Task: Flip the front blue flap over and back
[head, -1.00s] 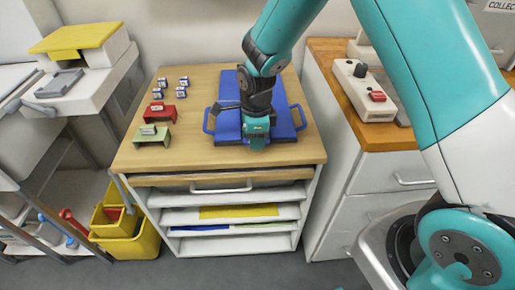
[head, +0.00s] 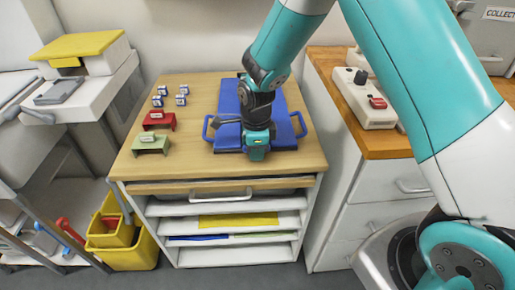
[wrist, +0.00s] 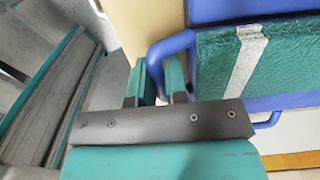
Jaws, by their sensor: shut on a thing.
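A blue folded item (head: 229,106) with a loop handle on each side lies on the wooden top of a cabinet. Its front blue flap (head: 228,133) is at the near end, partly hidden behind my gripper (head: 257,153). In the wrist view my gripper's teal fingers (wrist: 157,85) are shut around a blue loop (wrist: 178,43) at the item's edge. Beside them the wrist view shows a teal textured panel (wrist: 215,62) with a pale grey strip, bordered in blue. The far part of the item is hidden by my arm in the head view.
Left on the wooden top (head: 180,165) are a red block (head: 159,119), a green block (head: 151,143) and several small blue-and-white boxes (head: 162,90). A counter with a switch box (head: 362,98) stands at the right. Yellow bins (head: 130,250) stand on the floor at the left.

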